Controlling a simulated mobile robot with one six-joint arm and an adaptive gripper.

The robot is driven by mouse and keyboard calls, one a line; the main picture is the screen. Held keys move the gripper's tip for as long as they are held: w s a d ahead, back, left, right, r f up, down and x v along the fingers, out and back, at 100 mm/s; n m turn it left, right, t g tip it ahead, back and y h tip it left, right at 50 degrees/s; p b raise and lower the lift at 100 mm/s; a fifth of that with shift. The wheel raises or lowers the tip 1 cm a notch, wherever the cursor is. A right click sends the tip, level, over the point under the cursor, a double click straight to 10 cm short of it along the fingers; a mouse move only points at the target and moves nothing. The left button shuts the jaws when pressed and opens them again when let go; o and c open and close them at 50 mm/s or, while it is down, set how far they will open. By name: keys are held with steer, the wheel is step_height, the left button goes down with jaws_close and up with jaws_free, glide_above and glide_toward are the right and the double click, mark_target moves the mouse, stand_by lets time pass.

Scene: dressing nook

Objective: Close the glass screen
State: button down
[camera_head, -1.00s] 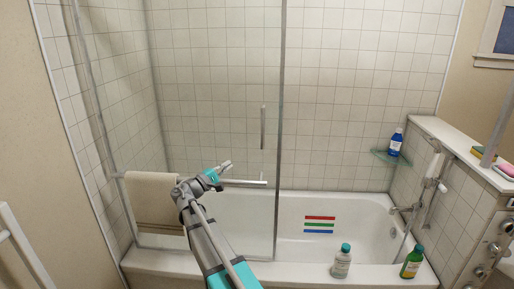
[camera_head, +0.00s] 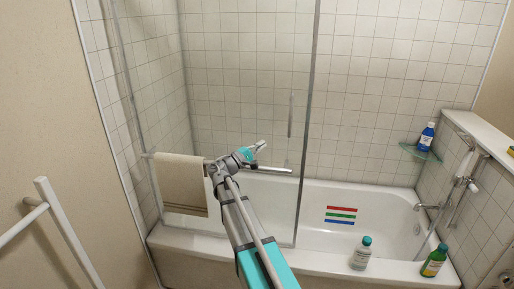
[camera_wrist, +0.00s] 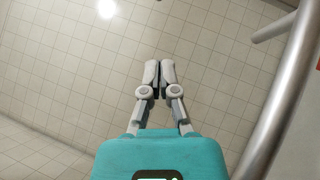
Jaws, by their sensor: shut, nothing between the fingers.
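The glass screen (camera_head: 235,90) stands over the left part of the bathtub, with a metal frame edge (camera_head: 308,130) on its right side. A vertical handle (camera_head: 290,115) shows near that edge. A horizontal rail (camera_head: 270,170) crosses the screen, with a beige towel (camera_head: 182,185) hanging at its left. My gripper (camera_head: 262,146) is in front of the glass, just above the rail, left of the vertical handle. In the wrist view my gripper (camera_wrist: 158,68) is shut with nothing in it, and a thick metal bar (camera_wrist: 285,95) runs along the right. Contact with the screen cannot be told.
The bathtub (camera_head: 375,205) extends right of the screen. A clear bottle (camera_head: 361,256) and a green bottle (camera_head: 433,262) stand on its front rim. A blue bottle (camera_head: 426,137) sits on a corner shelf (camera_head: 420,153). A white rail (camera_head: 65,235) is at the left.

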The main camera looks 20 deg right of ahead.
mark_target(282, 134)
steer(key=p+x, duration=0.1)
steer(key=x, duration=0.4)
steer(key=shift+w+d+r, duration=0.15)
steer(key=shift+d, duration=0.1)
steer(key=shift+s+d+r+p, duration=0.3)
steer(key=shift+s+d+p, duration=0.1)
steer(key=shift+d, duration=0.2)
steer(key=shift+s+d+r+p, duration=0.25)
steer(key=shift+s+d+p, duration=0.15)
steer(key=shift+d, duration=0.2)
steer(key=shift+s+d+r, duration=0.2)
steer(key=shift+s+d, duration=0.1)
steer(key=shift+d, duration=0.2)
